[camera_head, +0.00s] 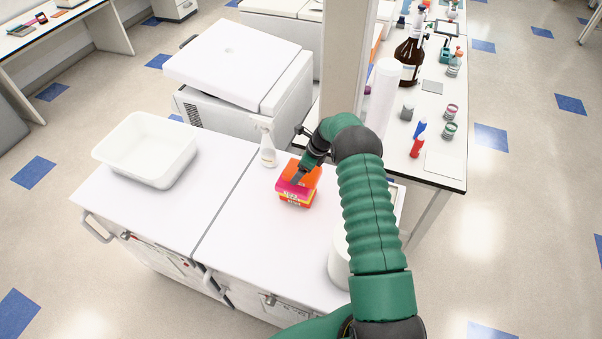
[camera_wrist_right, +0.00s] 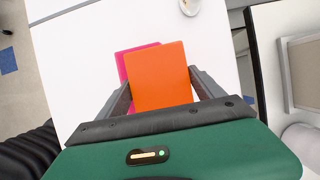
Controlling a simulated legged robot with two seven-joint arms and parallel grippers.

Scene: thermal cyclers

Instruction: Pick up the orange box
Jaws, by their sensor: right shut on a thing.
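The orange box (camera_head: 313,175) is on the white bench top in the head view, beside and partly over a pink and orange box (camera_head: 295,196). In the right wrist view the orange box (camera_wrist_right: 160,76) fills the space between the fingers, with a pink edge (camera_wrist_right: 122,66) showing behind its left side. My right gripper (camera_head: 299,178) is shut on the orange box, one finger on each side (camera_wrist_right: 162,90). Whether the box is lifted off what lies under it I cannot tell. My left gripper is not in view.
A white spray bottle (camera_head: 267,146) stands just behind the boxes. A white tub (camera_head: 148,149) sits on the left bench. A white cylindrical container (camera_head: 339,262) stands at the right front, partly hidden by my arm. The bench left of the boxes is clear.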

